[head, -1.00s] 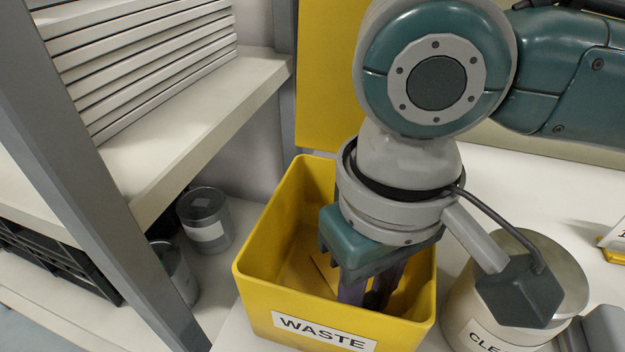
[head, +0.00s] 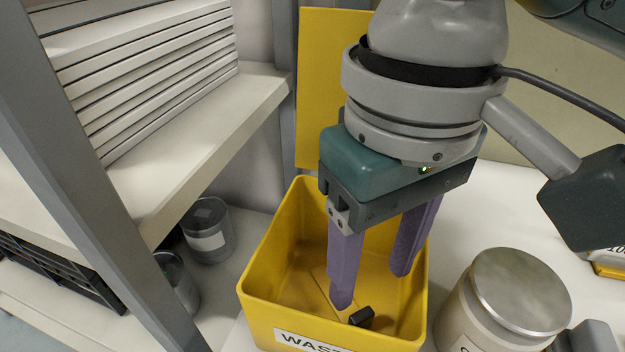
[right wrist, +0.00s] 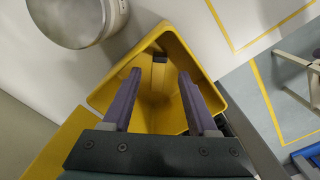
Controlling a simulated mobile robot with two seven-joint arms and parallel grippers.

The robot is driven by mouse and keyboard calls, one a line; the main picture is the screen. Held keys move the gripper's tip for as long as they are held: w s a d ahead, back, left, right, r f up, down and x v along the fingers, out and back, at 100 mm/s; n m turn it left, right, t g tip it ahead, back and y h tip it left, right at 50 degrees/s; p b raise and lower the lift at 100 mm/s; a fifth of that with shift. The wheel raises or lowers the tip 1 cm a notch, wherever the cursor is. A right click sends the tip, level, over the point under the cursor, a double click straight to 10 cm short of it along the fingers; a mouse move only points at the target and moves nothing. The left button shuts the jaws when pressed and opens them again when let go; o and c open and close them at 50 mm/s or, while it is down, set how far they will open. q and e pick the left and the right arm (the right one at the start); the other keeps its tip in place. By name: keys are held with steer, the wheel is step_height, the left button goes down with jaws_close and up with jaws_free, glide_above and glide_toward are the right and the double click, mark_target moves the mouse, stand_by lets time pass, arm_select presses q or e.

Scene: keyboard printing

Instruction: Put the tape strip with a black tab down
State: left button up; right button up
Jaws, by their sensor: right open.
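The tape strip's black tab (head: 362,317) lies inside the yellow waste bin (head: 258,262), near its front wall. A thin, faint strip outline (head: 322,282) shows on the bin floor beside it; the clear tape is hard to make out. The tab also shows in the right wrist view (right wrist: 160,57), beyond and between the fingertips. My right gripper (head: 372,285) is open and empty, its purple fingers pointing down into the bin, apart from the tab. It also shows in the right wrist view (right wrist: 160,72). My left gripper is not in view.
A lidded metal container (head: 505,300) stands right of the bin. A shelf with stacked pale panels (head: 150,80) and a grey post are at the left. Small labelled cans (head: 207,232) stand on the lower shelf. A yellow panel (head: 330,90) rises behind the bin.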

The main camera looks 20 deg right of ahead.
steer(key=shift+r+p, duration=0.3)
steer(key=shift+r, duration=1.85)
